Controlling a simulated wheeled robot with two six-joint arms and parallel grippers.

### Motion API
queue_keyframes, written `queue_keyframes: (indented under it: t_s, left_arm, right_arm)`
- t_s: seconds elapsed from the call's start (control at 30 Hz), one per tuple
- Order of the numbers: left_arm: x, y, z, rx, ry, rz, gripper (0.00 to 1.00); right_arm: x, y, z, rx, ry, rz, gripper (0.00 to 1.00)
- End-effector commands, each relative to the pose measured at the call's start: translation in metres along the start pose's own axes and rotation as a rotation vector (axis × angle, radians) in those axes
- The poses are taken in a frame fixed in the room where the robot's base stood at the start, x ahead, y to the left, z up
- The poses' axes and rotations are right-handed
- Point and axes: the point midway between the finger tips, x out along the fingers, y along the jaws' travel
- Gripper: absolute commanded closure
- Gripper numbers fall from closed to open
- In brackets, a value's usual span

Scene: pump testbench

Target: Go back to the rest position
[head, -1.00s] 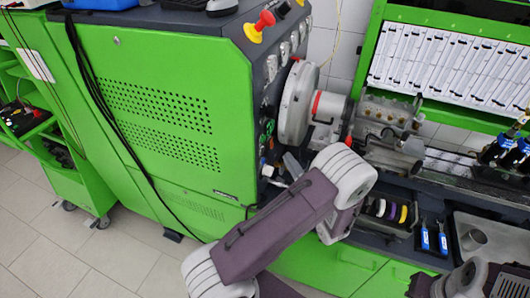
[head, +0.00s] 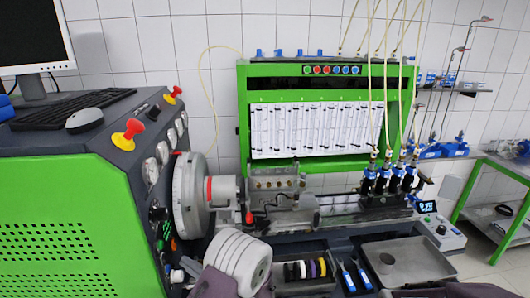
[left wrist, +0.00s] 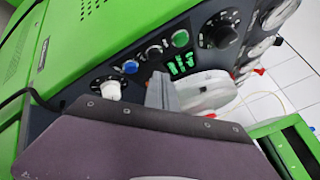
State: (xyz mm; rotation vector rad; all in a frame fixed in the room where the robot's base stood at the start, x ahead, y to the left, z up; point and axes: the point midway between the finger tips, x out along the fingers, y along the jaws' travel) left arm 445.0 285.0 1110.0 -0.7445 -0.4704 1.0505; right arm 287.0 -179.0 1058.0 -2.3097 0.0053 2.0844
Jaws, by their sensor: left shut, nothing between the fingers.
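My left gripper (head: 190,266) shows at the lower edge of the head view, small and partly hidden behind the white joint of my arm. It is beside the control panel at the side of the green test bench (head: 62,225). In the left wrist view its grey fingers (left wrist: 161,92) are shut and empty, in front of the dark control panel (left wrist: 130,85) with its knobs and buttons. I cannot tell whether the fingers touch the panel. My right gripper is not in view.
A grey round flywheel housing (head: 190,195) and a metal pump (head: 275,185) stand right of the panel. Injectors (head: 390,178) with hoses are further right. A metal tray (head: 408,262), blue-handled tools (head: 354,275) and coloured rings (head: 305,269) lie in front.

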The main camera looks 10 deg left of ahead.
Motion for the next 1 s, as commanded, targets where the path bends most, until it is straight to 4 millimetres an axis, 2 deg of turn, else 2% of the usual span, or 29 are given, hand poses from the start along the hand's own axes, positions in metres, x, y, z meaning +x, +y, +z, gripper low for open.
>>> queue_keyframes:
  t_s: [0.07,0.13,0.17,0.2,0.23,0.3,0.4,0.5,0.6,1.0]
  left_arm:
    - [0.007,0.038,0.034,0.002,-0.055,0.231,1.0]
    - [-0.006,0.09,0.067,-0.026,-0.082,0.542,1.0]
    - [-0.02,0.112,0.078,-0.058,-0.079,0.69,1.0]
    - [-0.043,0.138,0.085,-0.121,-0.059,0.88,1.0]
    - [-0.063,0.152,0.087,-0.181,-0.036,1.012,1.0]
    - [-0.108,0.166,0.078,-0.359,0.043,1.267,1.0]
    - [-0.149,0.152,0.055,-0.642,0.163,1.489,1.0]
    - [-0.163,0.128,0.039,-0.872,0.248,1.579,1.0]
    - [-0.165,0.112,0.032,-0.996,0.286,1.605,1.0]
    - [-0.165,0.108,0.03,-1.024,0.294,1.611,1.0]
  right_arm:
    - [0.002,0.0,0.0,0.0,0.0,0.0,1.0]
    - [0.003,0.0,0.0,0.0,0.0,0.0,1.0]
    - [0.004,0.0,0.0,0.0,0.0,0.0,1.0]
    - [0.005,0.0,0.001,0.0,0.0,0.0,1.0]
    - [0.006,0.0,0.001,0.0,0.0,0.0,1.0]
    - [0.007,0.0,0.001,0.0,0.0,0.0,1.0]
    - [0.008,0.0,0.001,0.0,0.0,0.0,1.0]
    - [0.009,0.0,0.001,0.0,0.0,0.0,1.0]
    - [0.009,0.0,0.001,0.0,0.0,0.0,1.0]
    - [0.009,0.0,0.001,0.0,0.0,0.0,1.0]
